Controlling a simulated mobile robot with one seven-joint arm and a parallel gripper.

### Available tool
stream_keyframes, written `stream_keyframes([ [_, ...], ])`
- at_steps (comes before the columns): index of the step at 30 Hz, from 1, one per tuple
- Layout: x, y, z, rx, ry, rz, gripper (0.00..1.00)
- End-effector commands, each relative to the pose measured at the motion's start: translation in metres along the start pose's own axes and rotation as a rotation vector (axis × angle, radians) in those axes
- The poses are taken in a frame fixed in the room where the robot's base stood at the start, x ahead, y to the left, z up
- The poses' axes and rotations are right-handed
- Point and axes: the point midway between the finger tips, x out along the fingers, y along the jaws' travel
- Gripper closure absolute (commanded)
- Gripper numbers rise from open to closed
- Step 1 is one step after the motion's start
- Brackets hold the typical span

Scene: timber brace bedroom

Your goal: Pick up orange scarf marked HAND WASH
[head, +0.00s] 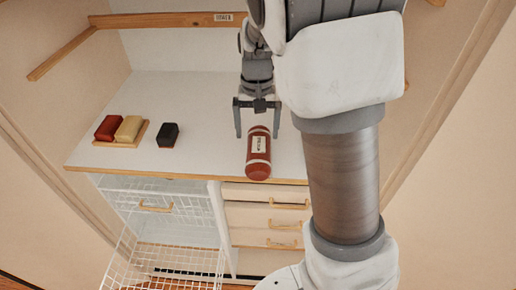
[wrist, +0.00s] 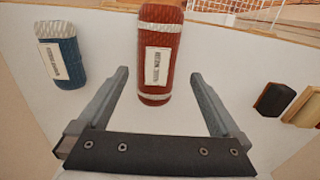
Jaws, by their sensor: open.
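A rolled, rust-orange scarf (head: 258,166) with pale bands and a white label lies on the white counter near its front edge. It also shows upright in the middle of the wrist view (wrist: 160,32); its label print is too small to read. My gripper (head: 257,132) is open over the scarf's far end. In the wrist view my gripper (wrist: 159,78) has its fingers spread either side of the scarf's line, with the scarf's near end just ahead between the tips. Nothing is held, and I cannot tell the height gap.
A blue rolled bundle (wrist: 62,55) with a label lies left in the wrist view, hidden in the head view. A dark block (head: 168,135) and a wooden tray (head: 140,139) with red and yellow blocks sit left. Wire baskets (head: 165,265) and drawers (head: 262,216) are below.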

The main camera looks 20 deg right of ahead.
Motion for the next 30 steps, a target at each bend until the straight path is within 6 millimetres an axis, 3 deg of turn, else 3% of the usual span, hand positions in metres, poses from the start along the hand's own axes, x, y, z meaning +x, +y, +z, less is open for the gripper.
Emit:
stream_keyframes([
  [3,0.02,0.001,0.001,0.0,-0.003,0.002,0.0],
  [11,0.04,0.002,0.002,0.001,-0.002,0.001,0.0],
  [19,0.078,0.005,0.005,0.002,-0.001,0.001,0.0],
  [28,0.083,0.004,0.005,0.001,0.001,0.0,0.0],
  [30,0.083,0.004,0.005,0.001,0.001,0.0,0.11],
])
